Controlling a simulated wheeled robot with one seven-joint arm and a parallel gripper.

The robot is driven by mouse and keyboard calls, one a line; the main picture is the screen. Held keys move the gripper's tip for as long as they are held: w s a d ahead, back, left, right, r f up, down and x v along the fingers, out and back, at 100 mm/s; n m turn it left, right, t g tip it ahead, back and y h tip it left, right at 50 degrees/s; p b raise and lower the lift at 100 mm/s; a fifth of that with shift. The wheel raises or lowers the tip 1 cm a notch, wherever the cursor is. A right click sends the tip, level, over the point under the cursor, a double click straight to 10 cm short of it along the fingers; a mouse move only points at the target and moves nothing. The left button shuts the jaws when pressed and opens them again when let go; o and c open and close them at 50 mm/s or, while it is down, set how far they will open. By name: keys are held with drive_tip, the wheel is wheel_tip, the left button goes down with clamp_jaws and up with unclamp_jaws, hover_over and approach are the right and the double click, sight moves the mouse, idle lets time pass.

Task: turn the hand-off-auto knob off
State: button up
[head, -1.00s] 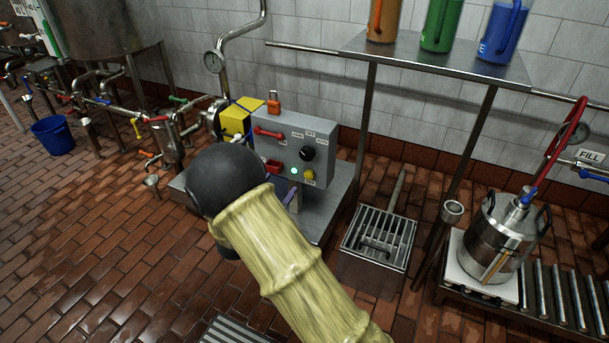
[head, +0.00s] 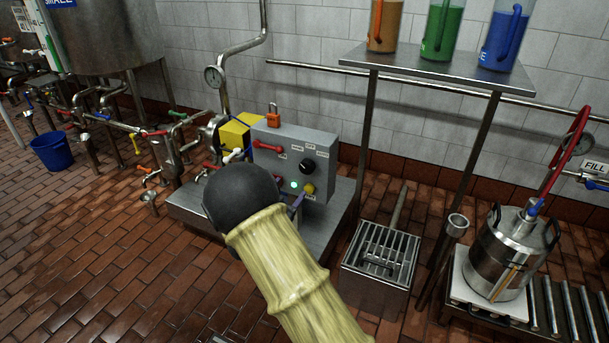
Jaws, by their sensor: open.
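The hand-off-auto knob (head: 306,166) is a round black knob on the front of a grey control box (head: 318,150). Small white labels sit around it. They are too small to read surely, and I cannot tell which way the knob points. My gripper (head: 297,203) is mostly hidden behind the dark round joint of my arm. Only a thin purplish finger-like part shows, below and slightly left of the knob, near the lower edge of the box. It looks apart from the knob, and nothing is seen held in it.
A steel shelf (head: 440,66) with jugs stands right.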

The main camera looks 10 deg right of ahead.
sight(306, 169)
drive_tip(key=b+x, duration=0.4)
drive_tip(key=x, duration=0.6)
drive_tip(key=shift+w+f, duration=0.1)
drive_tip(key=shift+w+d, duration=0.35)
drive_tip(key=shift+w, duration=0.1)
drive_tip(key=c, duration=1)
